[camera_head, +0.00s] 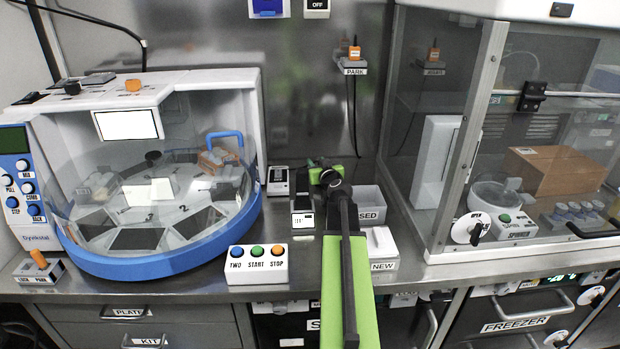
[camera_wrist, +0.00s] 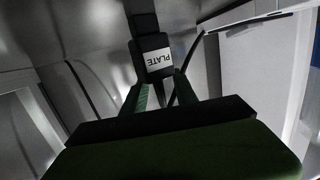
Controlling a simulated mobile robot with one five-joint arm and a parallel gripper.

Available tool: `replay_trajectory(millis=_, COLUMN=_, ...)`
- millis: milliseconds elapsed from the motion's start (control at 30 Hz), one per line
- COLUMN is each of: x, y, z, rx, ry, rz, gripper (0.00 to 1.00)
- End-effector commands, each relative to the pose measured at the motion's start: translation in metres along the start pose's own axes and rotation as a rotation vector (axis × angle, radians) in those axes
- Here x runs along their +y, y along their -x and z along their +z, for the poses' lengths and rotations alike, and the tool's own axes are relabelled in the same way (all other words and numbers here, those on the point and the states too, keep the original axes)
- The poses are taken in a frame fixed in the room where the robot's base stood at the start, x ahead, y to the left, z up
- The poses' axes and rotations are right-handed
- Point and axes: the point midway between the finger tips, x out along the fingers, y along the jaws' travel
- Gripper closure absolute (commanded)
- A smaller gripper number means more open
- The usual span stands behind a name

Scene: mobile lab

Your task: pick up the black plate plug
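The black plate plug (camera_wrist: 150,46) shows in the wrist view with a white label reading PLATE, upside down in the picture. It is straight ahead of my gripper (camera_wrist: 161,88), whose two green fingers stand apart with their tips near the plug's lower edge. A dark narrow piece shows between the fingers. I see no clear contact between fingers and plug. In the head view my gripper (camera_head: 327,173) is at the back of the bench, and its green fingers are spread. The plug cannot be made out there, as my arm covers that area.
A domed machine (camera_head: 150,240) stands at left. A button box (camera_head: 257,266) sits in front. Bins labelled USED (camera_head: 368,215) and NEW (camera_head: 384,266) are right of my arm. A glass cabinet (camera_head: 470,140) stands at right. An orange plug (camera_head: 355,53) is on the wall PARK holder.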

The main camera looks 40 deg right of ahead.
Motion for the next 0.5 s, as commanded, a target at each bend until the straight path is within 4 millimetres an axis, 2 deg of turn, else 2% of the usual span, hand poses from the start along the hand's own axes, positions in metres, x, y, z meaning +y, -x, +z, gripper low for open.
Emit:
replay_trajectory(millis=133, x=-0.0034, y=-0.0001, z=-0.0004, rx=0.0, ry=0.001, rz=-0.004, gripper=0.66)
replay_trajectory(millis=400, x=-0.0081, y=-0.0007, z=-0.0005, rx=0.0, ry=0.001, rz=-0.009, gripper=1.0)
replay_trajectory(millis=500, x=-0.009, y=-0.0008, z=-0.0005, rx=0.0, ry=0.002, rz=-0.01, gripper=1.0)
